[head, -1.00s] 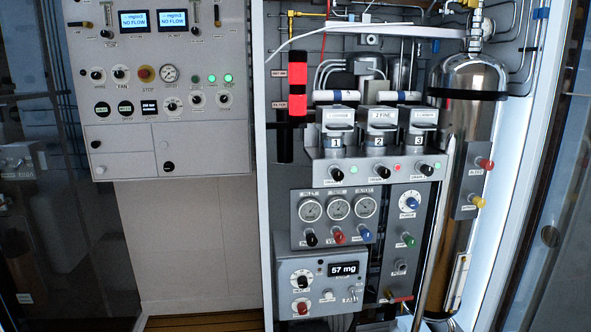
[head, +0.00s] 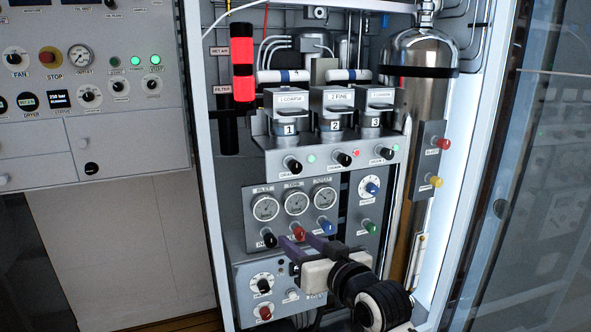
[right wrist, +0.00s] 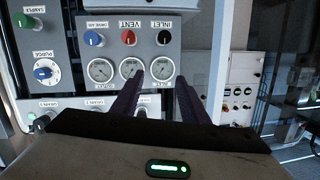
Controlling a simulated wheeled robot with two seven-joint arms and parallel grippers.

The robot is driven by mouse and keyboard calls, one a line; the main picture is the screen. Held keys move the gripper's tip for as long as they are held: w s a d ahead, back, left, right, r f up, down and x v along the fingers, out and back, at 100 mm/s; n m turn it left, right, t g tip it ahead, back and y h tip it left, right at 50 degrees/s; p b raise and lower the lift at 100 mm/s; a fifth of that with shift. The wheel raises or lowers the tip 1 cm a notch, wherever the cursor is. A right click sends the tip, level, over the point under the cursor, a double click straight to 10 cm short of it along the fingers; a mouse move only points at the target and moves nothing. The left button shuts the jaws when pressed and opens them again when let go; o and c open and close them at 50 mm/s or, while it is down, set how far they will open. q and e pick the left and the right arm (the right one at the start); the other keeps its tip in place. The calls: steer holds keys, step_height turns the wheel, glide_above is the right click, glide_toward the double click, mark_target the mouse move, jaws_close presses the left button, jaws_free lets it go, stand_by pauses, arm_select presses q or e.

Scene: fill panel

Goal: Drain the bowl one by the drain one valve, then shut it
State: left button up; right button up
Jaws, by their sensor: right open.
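Bowl one (head: 289,129), marked 1, is the leftmost of three bowls in a grey block in the head view. Below it, the drain one valve (head: 293,166) is a black knob with a pale mark, next to a lit green lamp. My right gripper (head: 302,239) is open, its purple fingers over the lower gauge panel by the black and red knobs, below the drain valve. In the right wrist view, which is upside down, the open fingers (right wrist: 160,80) frame a gauge, and a drain knob is partly hidden behind them. My left gripper is not in view.
Drain knobs two (head: 343,159) and three (head: 386,153) sit to the right in the same row. Three gauges (head: 296,202) lie between that row and my gripper. A metal cylinder (head: 418,90) stands at right. The cabinet's left frame edge (head: 204,180) is near.

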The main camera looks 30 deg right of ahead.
steer(key=m+t+h, duration=0.1)
steer(key=m+t, duration=0.1)
glide_toward(297, 167)
steer(key=s, duration=0.1)
steer(key=w, duration=0.3)
steer(key=w+d+p, duration=0.1)
steer(key=w, duration=0.6)
steer(key=shift+d, duration=0.3)
steer(key=shift+c, duration=0.4)
jaws_close()
